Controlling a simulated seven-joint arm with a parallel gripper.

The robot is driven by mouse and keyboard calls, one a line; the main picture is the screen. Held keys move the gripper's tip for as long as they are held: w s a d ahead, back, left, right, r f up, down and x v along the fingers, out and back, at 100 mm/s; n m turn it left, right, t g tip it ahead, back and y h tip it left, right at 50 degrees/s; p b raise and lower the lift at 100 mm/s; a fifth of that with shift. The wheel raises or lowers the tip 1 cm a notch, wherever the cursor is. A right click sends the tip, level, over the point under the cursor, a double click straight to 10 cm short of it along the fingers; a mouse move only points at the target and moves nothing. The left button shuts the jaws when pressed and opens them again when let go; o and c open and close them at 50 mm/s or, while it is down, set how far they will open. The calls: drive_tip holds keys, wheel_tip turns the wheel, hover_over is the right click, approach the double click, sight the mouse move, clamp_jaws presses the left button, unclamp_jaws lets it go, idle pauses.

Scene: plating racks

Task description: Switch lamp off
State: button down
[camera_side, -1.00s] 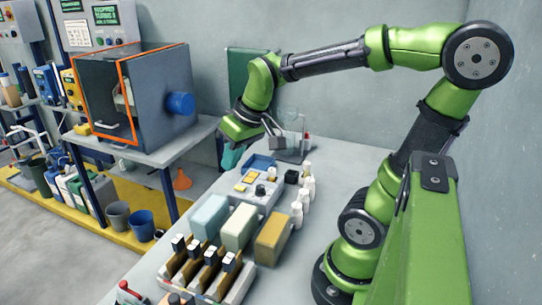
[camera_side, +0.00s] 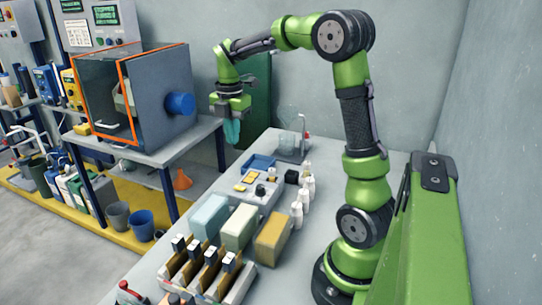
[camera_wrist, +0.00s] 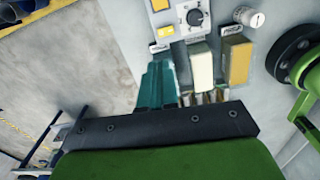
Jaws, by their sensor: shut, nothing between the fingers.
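I cannot pick out a lamp for sure in either view. A grey control box (camera_side: 258,196) with a dark knob (camera_side: 260,189) and yellow labels stands on the bench. The box's knob (camera_wrist: 195,17) also shows at the top of the wrist view. My gripper (camera_side: 232,138) is shut and empty, with its teal fingers pointing down. It hangs in the air above the far left part of the bench, apart from the box. In the wrist view the fingers (camera_wrist: 158,72) are together, and the knob is beyond them to the upper right.
Cream (camera_side: 239,228) and tan (camera_side: 274,238) blocks and a slotted rack (camera_side: 205,270) fill the bench front. White bottles (camera_side: 297,213) stand right of the box. A glass vessel (camera_side: 293,150) stands at the far end. An orange-edged cabinet (camera_side: 150,95) is on the left table.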

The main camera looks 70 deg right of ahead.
sight(236, 186)
drive_tip(key=shift+s+n, duration=0.1)
drive_tip(key=shift+n, duration=0.4)
wheel_tip(236, 186, down, 14)
drive_tip(key=shift+f, duration=0.1)
idle(0.4)
